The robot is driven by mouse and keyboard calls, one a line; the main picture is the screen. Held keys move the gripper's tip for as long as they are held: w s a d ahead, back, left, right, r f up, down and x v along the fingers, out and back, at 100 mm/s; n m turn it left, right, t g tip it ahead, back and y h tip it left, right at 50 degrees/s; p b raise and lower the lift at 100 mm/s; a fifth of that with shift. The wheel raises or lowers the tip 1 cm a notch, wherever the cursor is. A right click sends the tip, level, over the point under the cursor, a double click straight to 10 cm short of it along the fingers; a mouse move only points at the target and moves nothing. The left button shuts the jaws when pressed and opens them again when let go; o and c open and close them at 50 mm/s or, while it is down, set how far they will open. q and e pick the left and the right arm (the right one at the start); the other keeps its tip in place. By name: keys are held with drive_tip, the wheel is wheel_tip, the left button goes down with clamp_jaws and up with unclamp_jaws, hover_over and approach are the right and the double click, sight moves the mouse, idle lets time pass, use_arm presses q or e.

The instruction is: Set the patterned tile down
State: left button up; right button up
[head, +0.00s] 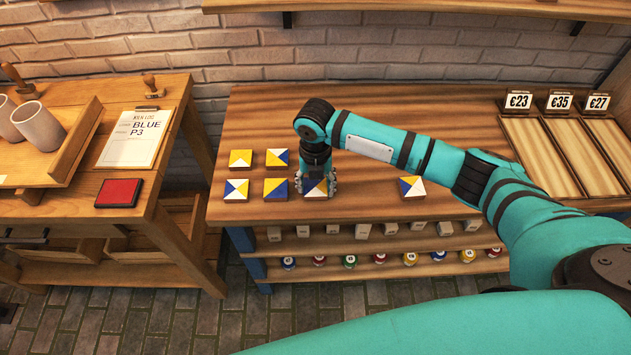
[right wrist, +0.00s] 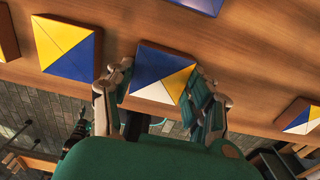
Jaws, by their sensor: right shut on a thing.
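My right gripper (head: 316,186) is shut on a patterned tile (head: 318,190) in blue, yellow and white, low over the wooden table (head: 372,186) at the end of the group of tiles. In the right wrist view the held tile (right wrist: 163,72) sits between the two fingers (right wrist: 160,88). I cannot tell whether it touches the table. Beside it lies a blue and yellow tile (head: 276,189), then a white, blue and yellow tile (head: 236,190). Behind are two more tiles, one yellow and white (head: 240,158) and one blue, yellow and white (head: 277,158).
Another tile (head: 412,187) lies apart to the right on the table. Price signs (head: 559,101) and wooden trays (head: 541,157) stand at the far right. A side table on the left holds a red pad (head: 119,193) and a paper (head: 135,137). The table between the gripper and the right tile is clear.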

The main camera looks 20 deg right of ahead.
sight(315, 187)
drive_tip(key=o, duration=1.2)
drive_tip(key=shift+f, duration=0.15)
wheel_tip(315, 187, up, 12)
drive_tip(key=shift+r+b, duration=0.2)
drive_tip(key=shift+b, duration=0.25)
